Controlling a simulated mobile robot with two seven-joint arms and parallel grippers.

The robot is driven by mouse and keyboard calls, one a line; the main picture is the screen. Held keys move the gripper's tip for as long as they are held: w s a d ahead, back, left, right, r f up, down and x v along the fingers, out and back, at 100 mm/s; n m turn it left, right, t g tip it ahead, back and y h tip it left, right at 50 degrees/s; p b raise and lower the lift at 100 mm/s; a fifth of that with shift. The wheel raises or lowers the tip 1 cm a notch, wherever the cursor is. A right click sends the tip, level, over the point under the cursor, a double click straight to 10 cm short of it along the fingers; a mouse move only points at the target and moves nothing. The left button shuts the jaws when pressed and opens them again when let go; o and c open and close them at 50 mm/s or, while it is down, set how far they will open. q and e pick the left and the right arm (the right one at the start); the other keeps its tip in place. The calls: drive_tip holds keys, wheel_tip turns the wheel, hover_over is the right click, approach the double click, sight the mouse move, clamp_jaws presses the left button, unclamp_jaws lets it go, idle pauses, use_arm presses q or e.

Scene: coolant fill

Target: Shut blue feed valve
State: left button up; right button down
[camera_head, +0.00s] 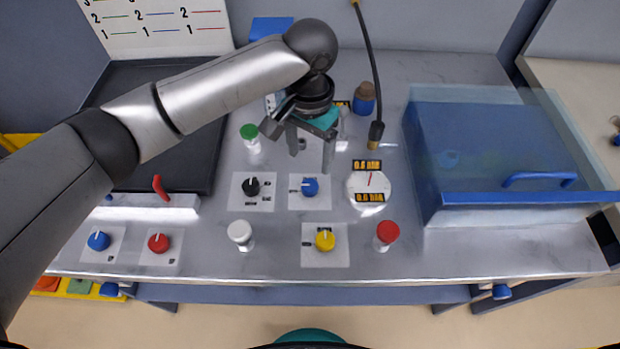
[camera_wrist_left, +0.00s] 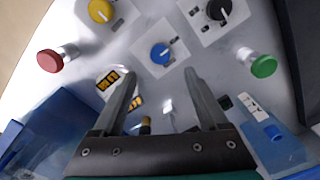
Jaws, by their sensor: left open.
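A blue knob (camera_head: 310,187) with a white pointer line sits on a light plate in the middle of the steel worktop. Its pointer slants to the upper left in the head view. It also shows in the wrist view (camera_wrist_left: 161,54), beyond my fingertips. My left gripper (camera_head: 311,160) is open and empty, pointing down just behind and above this knob, with no contact visible. Its two fingers (camera_wrist_left: 160,80) are spread in the wrist view. A second blue knob (camera_head: 98,240) is at the left front. Labels are too small to read. My right gripper is not in view.
Close by are a black knob (camera_head: 251,187), yellow knob (camera_head: 325,239), dial gauge (camera_head: 369,188), and green (camera_head: 249,132), white (camera_head: 240,232) and red (camera_head: 387,232) caps. A blue box with a clear lid (camera_head: 490,150) stands right. A red lever (camera_head: 159,187) is left.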

sight(310, 185)
use_arm(q)
wheel_tip(310, 185, down, 8)
drive_tip(key=shift+f+b, duration=0.15)
drive_tip(key=shift+b, duration=0.5)
drive_tip(key=shift+f, duration=0.65)
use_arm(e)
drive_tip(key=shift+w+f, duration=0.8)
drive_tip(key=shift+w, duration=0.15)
use_arm(q)
drive_tip(key=shift+c, duration=0.2)
clamp_jaws()
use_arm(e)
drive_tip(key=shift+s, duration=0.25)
